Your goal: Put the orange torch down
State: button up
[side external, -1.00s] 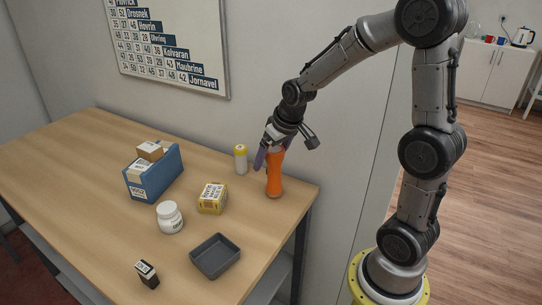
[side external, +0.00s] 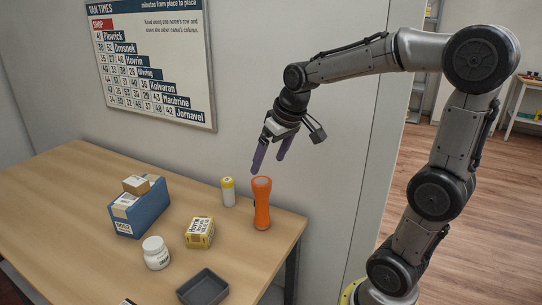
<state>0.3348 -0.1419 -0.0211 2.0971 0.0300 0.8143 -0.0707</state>
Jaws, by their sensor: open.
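The orange torch (side external: 262,206) stands upright on the wooden table (side external: 82,196), close to its right end. Its wide head is at the top. My gripper (side external: 268,172) is above the torch, with its two purple fingers pointing down. The fingers are apart with nothing between them, and they appear clear of the torch's top.
A white and yellow cylinder (side external: 228,191) stands just left of the torch. A blue bin (side external: 151,207) holds boxes. The table's left part is clear.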

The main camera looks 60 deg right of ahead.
jog(key=s+a+f+n, duration=0.1)
jog(key=s+a, duration=0.4)
jog(key=s, duration=0.3)
jog(key=s+a+n+t+y, duration=0.1)
jog(key=s+a+n, duration=0.1)
jog(key=s+a, duration=0.3)
jog(key=s, duration=0.2)
jog(key=shift+s+a+f, duration=0.35)
jog(key=shift+f, duration=0.05)
